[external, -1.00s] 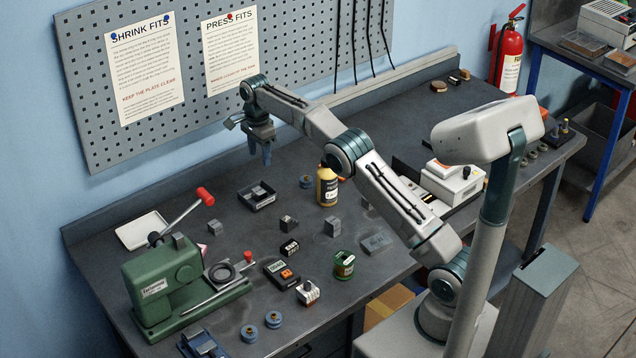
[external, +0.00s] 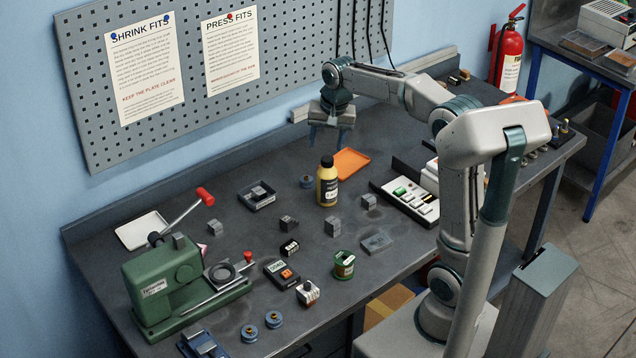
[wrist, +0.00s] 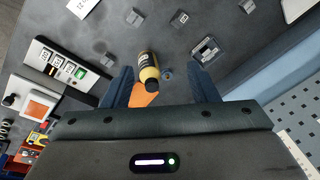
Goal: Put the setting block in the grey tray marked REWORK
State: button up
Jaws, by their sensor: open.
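Several small grey blocks stand on the bench: one at left centre (external: 289,223), one in the middle (external: 332,227) and one right of the bottle (external: 369,201). I cannot tell which is the setting block. A dark grey tray (external: 244,203) left of the bottle holds a grey piece; it also shows in the wrist view (wrist: 196,58). I cannot read REWORK on either. My gripper (external: 328,136) is open and empty, above the back of the bench, behind the bottle. Its fingers (wrist: 162,85) show apart in the wrist view.
A green press (external: 165,282) and a white tray (external: 143,230) are at left. Small boxes and a green tin (external: 344,264) stand towards the front.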

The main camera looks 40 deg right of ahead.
jog(key=s+f+n, duration=0.4)
jog(key=s, duration=0.7)
jog(key=s+f+n+t, duration=0.1)
jog(key=s+f+n, duration=0.3)
jog(key=s, duration=0.7)
jog(key=shift+s+d, duration=0.4)
